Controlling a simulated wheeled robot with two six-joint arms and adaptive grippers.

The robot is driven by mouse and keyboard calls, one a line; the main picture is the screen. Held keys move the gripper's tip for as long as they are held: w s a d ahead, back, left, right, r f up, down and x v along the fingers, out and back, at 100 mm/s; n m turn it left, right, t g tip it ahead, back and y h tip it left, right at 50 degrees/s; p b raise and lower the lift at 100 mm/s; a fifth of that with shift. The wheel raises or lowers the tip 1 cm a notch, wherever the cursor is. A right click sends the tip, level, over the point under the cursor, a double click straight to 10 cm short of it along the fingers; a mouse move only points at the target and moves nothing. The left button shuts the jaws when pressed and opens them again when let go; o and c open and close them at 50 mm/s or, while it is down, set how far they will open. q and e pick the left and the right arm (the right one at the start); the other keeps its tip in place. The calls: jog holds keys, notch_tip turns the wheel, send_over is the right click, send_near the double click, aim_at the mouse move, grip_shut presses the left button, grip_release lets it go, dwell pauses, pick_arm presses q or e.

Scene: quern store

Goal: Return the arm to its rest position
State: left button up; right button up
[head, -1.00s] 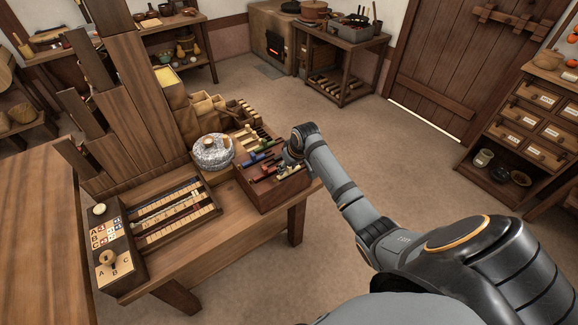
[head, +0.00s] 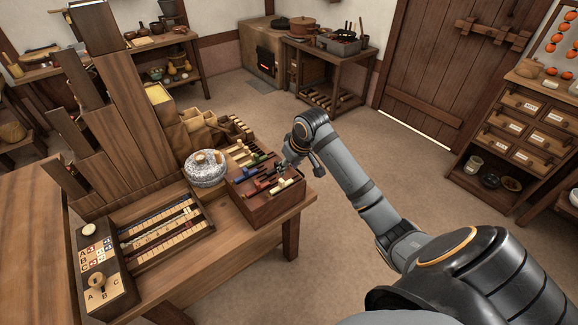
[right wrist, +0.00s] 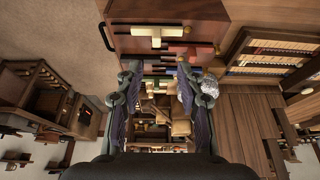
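My right gripper (head: 289,160) is just above and behind the right part of a wooden box (head: 262,212) at the table's right end. In the right wrist view its two fingers (right wrist: 158,105) stand apart, with no object held between them. My right arm reaches in from the lower right, bent at the wrist. My left gripper is in neither view.
A drawer cabinet (head: 518,130) stands at right. Open floor (head: 345,265) lies right of the table.

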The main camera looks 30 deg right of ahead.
jog(key=shift+f, duration=0.1)
dwell(0.3)
jog(key=s+d+f+m, duration=0.1)
jog(key=s+f, duration=0.2)
jog(key=f, duration=0.8)
jog(key=s+d+f+m+g+h, duration=0.1)
jog(key=s+f, duration=0.3)
jog(key=f, duration=0.7)
jog(key=s+d+f, duration=0.1)
jog(key=s+f, duration=0.2)
jog(key=f, duration=0.7)
jog(key=s+a+f, duration=0.2)
jog(key=s+f, duration=0.4)
jog(key=s, duration=0.5)
jog(key=s+a+f+n+g, duration=0.1)
jog(key=s+a+f, duration=0.2)
jog(key=s+f, duration=0.4)
jog(key=s+a+f+g, duration=0.1)
jog(key=s+f, duration=0.5)
jog(key=s, duration=1)
jog(key=shift+a+f, duration=0.3)
jog(key=shift+a, duration=0.6)
